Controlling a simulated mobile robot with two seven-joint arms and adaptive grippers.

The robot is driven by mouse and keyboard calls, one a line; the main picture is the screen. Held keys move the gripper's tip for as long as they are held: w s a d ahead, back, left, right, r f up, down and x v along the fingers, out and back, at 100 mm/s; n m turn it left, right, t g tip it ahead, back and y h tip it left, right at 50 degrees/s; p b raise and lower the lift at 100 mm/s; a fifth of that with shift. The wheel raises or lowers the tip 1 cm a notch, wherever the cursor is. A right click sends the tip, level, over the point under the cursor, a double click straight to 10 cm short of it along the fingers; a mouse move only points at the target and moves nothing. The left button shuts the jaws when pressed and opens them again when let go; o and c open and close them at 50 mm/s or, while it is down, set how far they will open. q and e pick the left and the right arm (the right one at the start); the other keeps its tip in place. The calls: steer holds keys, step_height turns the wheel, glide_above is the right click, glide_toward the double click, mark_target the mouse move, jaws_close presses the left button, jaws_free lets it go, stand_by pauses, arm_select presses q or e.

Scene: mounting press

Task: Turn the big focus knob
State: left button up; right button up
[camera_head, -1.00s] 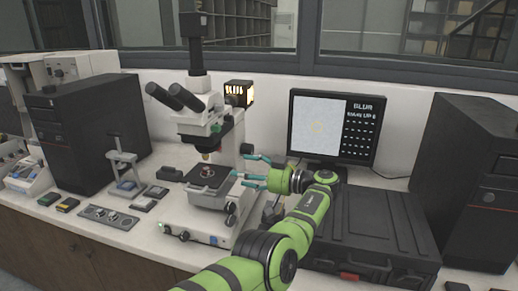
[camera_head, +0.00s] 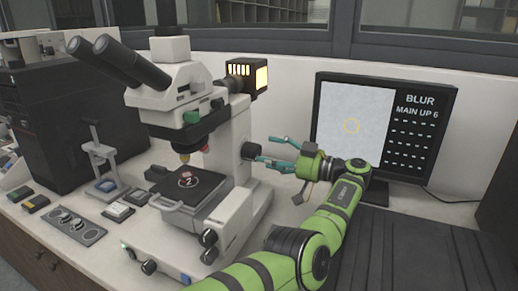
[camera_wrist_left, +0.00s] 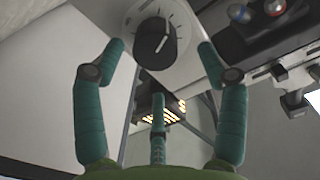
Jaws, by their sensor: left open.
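The white microscope (camera_head: 200,110) stands on the bench. A black round knob (camera_head: 250,151) is on the right side of its column. In the left wrist view the big knob (camera_wrist_left: 155,43) carries a white pointer line and sits on a white face with dial marks. My left gripper (camera_head: 264,149) is open, its teal fingers pointing at this knob. In the wrist view two fingers lie on either side of the knob and a third is below; whether they touch it I cannot tell. The monitor (camera_head: 385,130) reads "BLUR" and "MAIN UP 6". My right gripper is not in view.
Smaller black knobs (camera_head: 208,238) sit low on the microscope's side. A lit lamp box (camera_head: 247,75) is behind it. A large dark case (camera_head: 410,245) lies to the right of my arm. Small devices (camera_head: 118,211) lie on the bench at left.

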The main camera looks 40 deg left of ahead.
mark_target(259, 152)
arm_select(q)
steer(key=p+x, duration=0.1)
steer(key=x, duration=0.3)
steer(key=shift+w+p, duration=0.1)
steer(key=shift+p, duration=0.25)
steer(key=shift+a+f, duration=0.1)
steer(key=shift+a, duration=0.25)
steer(key=c, duration=1.1)
steer(key=shift+c, duration=0.2)
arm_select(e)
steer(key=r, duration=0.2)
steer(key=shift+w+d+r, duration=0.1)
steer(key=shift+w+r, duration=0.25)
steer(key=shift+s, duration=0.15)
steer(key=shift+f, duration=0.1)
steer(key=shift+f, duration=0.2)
